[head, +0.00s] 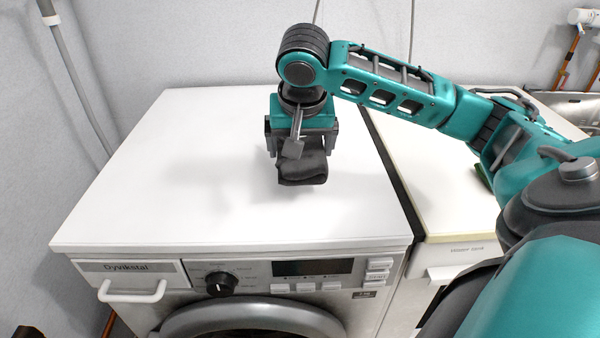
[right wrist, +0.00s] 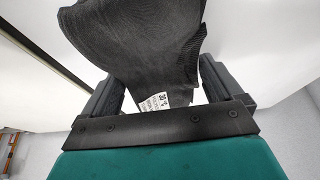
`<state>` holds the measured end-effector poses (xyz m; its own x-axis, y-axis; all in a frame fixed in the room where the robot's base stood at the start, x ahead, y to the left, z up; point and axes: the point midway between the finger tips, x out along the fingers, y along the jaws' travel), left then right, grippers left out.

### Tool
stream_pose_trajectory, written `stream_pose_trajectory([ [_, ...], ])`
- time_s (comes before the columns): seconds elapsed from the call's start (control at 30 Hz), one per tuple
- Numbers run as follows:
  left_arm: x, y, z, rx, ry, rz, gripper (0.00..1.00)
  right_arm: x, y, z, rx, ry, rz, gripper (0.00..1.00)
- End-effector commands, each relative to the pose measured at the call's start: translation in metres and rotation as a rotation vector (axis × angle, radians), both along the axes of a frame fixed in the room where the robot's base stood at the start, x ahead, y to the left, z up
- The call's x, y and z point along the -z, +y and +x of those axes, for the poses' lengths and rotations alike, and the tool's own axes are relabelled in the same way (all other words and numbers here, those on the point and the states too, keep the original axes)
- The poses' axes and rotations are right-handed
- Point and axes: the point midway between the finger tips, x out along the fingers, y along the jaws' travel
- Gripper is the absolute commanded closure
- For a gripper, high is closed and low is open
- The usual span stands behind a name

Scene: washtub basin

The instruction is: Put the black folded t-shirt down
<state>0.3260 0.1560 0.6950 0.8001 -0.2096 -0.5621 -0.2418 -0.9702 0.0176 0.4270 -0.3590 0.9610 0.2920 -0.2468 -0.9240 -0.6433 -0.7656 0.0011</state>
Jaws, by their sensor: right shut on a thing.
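The black folded t-shirt (head: 302,168) is a small dark bundle over the white top of the washing machine (head: 180,190). My right gripper (head: 300,148) points down above it and is shut on it. In the right wrist view the t-shirt (right wrist: 135,45) hangs between the two fingers of the gripper (right wrist: 165,85), with a white label showing. I cannot tell whether the cloth touches the machine top. My left gripper is in neither view.
The machine top is clear to the left of the t-shirt. A second white appliance (head: 440,190) stands to the right, past a narrow dark gap. A metal sink (head: 565,105) and pipes are at the far right. A grey wall rises behind.

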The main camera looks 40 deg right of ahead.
Motion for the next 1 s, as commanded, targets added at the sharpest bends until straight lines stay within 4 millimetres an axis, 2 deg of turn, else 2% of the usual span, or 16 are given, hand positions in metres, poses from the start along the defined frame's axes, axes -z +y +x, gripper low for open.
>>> stream_pose_trajectory([
  [0.17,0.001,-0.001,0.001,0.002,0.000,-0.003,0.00,0.012,0.000,0.000,0.001,-0.001,0.000,0.47],
  [0.43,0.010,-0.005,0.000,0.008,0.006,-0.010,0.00,0.049,0.000,0.000,0.000,0.000,-0.001,0.47],
  [0.8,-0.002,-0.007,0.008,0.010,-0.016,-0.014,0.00,0.052,0.000,0.000,0.000,0.000,0.000,0.47],
  [0.83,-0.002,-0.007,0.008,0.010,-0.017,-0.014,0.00,0.052,0.000,0.000,0.000,0.001,0.001,0.05],
  [0.9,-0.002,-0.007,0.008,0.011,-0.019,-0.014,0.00,0.052,0.000,0.000,0.000,0.000,0.000,0.00],
  [1.0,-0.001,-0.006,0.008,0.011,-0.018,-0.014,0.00,0.052,0.000,0.000,0.000,0.000,0.000,0.00],
])
